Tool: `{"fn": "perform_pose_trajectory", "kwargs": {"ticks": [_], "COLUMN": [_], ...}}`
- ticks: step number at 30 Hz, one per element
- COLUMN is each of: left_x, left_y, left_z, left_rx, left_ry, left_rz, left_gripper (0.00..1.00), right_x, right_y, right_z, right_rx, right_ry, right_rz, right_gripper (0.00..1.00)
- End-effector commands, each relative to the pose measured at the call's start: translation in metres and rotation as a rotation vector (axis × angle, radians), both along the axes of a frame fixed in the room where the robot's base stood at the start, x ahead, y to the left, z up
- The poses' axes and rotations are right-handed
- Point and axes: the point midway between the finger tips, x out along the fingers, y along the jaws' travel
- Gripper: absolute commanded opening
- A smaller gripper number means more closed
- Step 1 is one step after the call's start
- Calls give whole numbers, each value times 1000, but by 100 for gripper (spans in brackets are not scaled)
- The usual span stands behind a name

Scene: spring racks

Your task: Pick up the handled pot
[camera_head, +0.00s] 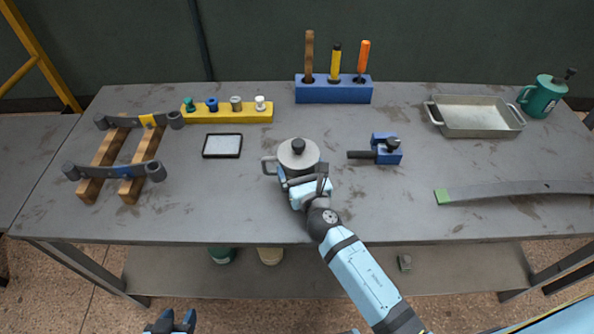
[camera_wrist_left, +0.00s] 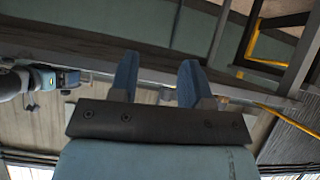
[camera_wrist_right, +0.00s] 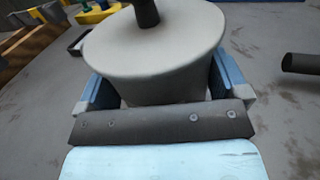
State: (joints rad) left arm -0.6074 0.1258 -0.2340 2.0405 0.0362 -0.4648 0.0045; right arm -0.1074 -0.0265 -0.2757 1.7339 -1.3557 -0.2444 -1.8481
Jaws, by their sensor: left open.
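The handled pot (camera_head: 298,156) is light grey with a lid, a black knob and a loop handle on its left side. It stands upright on the grey workbench (camera_head: 330,222), near the middle. My right gripper (camera_head: 306,182) is at the pot's near side. In the right wrist view the pot (camera_wrist_right: 155,60) is between the two blue fingers (camera_wrist_right: 160,85), close to both; whether they press on it I cannot tell. My left gripper (camera_head: 170,319) is low in front of the bench, far from the pot. Its fingers stand apart and empty in the left wrist view (camera_wrist_left: 158,80).
A small black-framed tray (camera_head: 222,146) lies left of the pot. A blue clamp-like block (camera_head: 386,148) with a dark rod is to its right. Wooden rails with springs (camera_head: 112,168) stand at left. A metal pan (camera_head: 474,116) and a green pot (camera_head: 541,97) are at back right.

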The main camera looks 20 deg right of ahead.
Motion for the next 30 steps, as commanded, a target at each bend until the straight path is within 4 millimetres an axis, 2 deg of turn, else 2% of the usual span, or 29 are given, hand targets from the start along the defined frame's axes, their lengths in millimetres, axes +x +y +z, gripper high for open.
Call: {"fn": "perform_pose_trajectory", "kwargs": {"ticks": [10, 16, 20, 25, 30], "left_x": [0, 1, 1, -1, -5], "left_y": [1, 0, 0, 2, 5], "left_z": [2, 16, 30, 49, 57], "left_rx": [4, 5, 12, 29, 45], "left_ry": [-2, -13, -22, -42, -43], "left_rz": [-2, -1, -5, -14, -25], "left_gripper": [44, 44, 44, 44, 44], "right_x": [1, 1, 1, 1, 1], "right_y": [0, 0, 0, 0, 0], "right_z": [4, 24, 50, 98, 143], "right_rx": [-1, -1, -1, -2, -2], "right_ry": [-2, -4, -6, -7, -7], "right_rz": [0, 0, 1, 3, 2], "right_gripper": [55, 55, 55, 55, 55]}}
